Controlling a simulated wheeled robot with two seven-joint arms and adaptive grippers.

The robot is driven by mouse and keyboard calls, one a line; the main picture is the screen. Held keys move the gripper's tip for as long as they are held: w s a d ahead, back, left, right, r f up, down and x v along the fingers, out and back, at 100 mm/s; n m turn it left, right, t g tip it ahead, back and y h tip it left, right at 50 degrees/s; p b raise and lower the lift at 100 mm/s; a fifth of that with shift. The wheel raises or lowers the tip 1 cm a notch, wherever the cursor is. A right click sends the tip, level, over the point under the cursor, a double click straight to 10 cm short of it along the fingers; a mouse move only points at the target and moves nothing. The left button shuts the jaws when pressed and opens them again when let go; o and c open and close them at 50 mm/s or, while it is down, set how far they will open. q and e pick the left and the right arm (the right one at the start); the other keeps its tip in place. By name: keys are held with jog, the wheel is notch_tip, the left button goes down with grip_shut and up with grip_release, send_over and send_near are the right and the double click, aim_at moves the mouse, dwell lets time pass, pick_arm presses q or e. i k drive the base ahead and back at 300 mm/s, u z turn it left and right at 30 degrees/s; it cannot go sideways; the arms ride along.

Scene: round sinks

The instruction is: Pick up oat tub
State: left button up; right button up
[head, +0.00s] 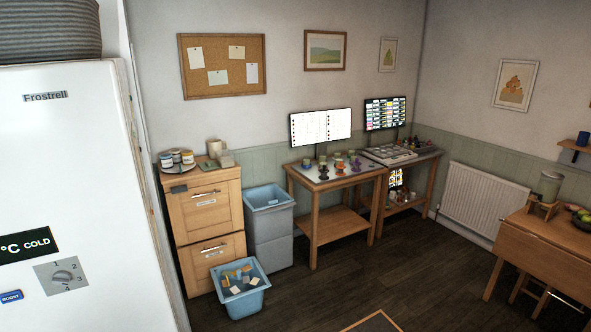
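I cannot tell for sure which thing is the oat tub. Several small white tubs with coloured bands (176,156) stand on a round tray (178,168) on top of a wooden drawer cabinet (210,216), left of centre. Their labels are too small to read. A greenish canister (549,187) stands on a small wooden stand (541,208) on the wooden table at the right. Neither of my grippers shows in the head view.
A white fridge (70,180) fills the left side. Blue bins (268,197) and a blue crate of blocks (240,300) stand by the cabinet. Two wooden desks (333,180) with screens are at the back. A wooden table (545,245) is at the right. The dark floor (370,275) between is mostly clear.

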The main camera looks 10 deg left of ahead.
aim_at(224, 158)
jog(key=z, duration=0.1)
jog(key=i, duration=2.2)
jog(key=u, duration=0.7)
jog(key=i, duration=1.8)
jog(key=u, duration=1.15)
